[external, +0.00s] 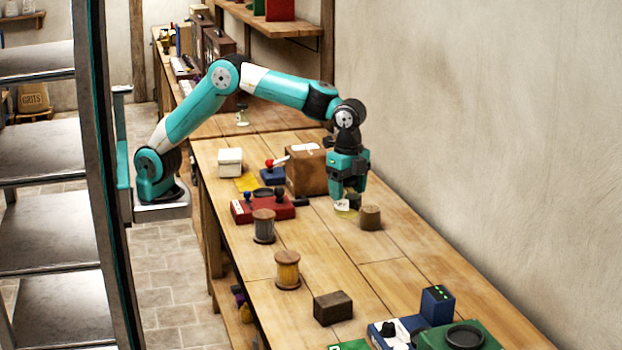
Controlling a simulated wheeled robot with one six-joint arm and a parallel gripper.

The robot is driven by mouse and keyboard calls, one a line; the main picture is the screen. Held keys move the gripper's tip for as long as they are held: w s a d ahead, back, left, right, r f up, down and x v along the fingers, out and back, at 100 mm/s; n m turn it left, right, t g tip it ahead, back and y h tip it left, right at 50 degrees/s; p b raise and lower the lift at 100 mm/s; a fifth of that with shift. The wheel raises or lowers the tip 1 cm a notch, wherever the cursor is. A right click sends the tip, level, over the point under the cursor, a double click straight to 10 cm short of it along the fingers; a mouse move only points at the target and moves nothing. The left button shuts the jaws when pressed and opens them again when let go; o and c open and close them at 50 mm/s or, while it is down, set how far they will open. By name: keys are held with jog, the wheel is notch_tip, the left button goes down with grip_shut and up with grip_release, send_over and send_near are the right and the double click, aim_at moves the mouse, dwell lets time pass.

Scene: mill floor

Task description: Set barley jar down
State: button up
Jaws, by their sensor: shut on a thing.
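My gripper (347,198) points down over the long wooden bench (395,278). It is shut on a small pale thing, most likely the barley jar (343,207). Only a whitish, yellow-green lower part of the jar shows below the fingers; the rest is hidden by them. The jar looks upright and is at or just above the bench top; I cannot tell whether it touches.
A brown box (306,172) stands just behind and left of the gripper. A red device (262,206) and two spools (264,226) (287,270) are to the left. A dark block (333,308) lies nearer. The bench right of the cylinder is clear up to the wall.

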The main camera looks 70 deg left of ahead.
jog(key=s+a+m+p, duration=0.1)
jog(key=s+a, duration=0.6)
jog(key=a, duration=0.3)
jog(key=s+a+m+p, duration=0.1)
jog(key=s+a, duration=0.5)
jog(key=a, duration=0.3)
jog(key=shift+s+a+f, duration=0.1)
jog(key=shift+f, duration=3.2)
jog(key=shift+s+a+f, duration=0.1)
jog(key=shift+s+f, duration=0.05)
jog(key=shift+f, duration=3.2)
jog(key=shift+s+a+f, duration=0.1)
jog(key=shift+f, duration=3.2)
jog(key=shift+b, duration=0.3)
jog(key=shift+f, duration=0.25)
jog(key=o, duration=1.1)
jog(key=shift+r, duration=0.1)
jog(key=shift+r, duration=0.1)
